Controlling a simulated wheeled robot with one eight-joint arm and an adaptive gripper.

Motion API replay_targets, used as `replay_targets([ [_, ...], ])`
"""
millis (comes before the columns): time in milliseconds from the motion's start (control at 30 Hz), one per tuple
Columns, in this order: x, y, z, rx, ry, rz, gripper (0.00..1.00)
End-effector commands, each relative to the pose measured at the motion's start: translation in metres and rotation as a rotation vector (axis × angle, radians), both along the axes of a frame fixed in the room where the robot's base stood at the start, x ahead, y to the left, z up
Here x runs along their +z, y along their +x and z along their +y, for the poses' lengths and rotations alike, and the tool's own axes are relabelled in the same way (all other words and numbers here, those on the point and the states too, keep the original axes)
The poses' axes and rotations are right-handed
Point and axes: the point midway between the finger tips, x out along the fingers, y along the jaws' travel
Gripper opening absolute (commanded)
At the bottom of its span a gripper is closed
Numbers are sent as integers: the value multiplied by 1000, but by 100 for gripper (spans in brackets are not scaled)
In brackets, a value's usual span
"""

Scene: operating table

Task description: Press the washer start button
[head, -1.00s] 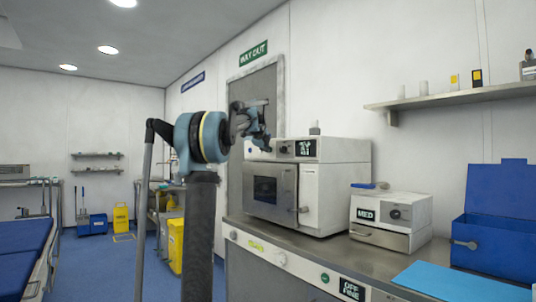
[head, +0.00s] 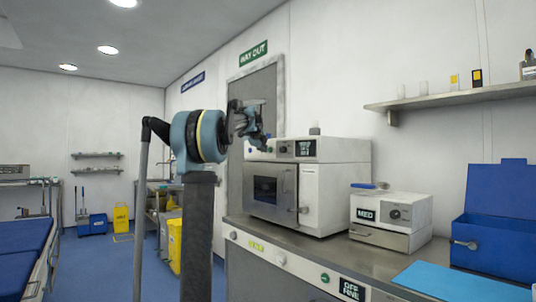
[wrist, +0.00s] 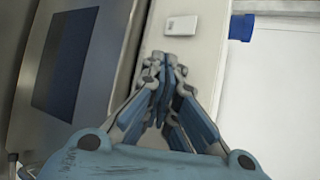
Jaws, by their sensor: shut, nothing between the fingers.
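The washer appears to be the white boxy machine (head: 322,195) on the counter, with a dark-windowed front door (head: 265,190) and a control strip along its top front. The strip bears a dark display (head: 305,148) and a dark round knob (head: 284,150). My gripper (head: 264,142) is at the left part of this strip and hides some of it. In the wrist view my gripper (wrist: 165,66) is shut and empty, fingertips over the pale panel, just below a small white plate (wrist: 181,25). I cannot tell which part is the start button.
A smaller white unit marked MED (head: 390,217) and an open blue box (head: 497,240) stand to the right on the counter. A green button (head: 325,278) is on the counter front. A wall shelf (head: 450,98) hangs above. A yellow bin (head: 175,245) stands behind my arm.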

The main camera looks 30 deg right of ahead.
Motion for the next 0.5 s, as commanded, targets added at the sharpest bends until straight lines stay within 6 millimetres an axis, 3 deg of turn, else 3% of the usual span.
replay_targets([
  [500,0,-2,38,2,0,0,0],
])
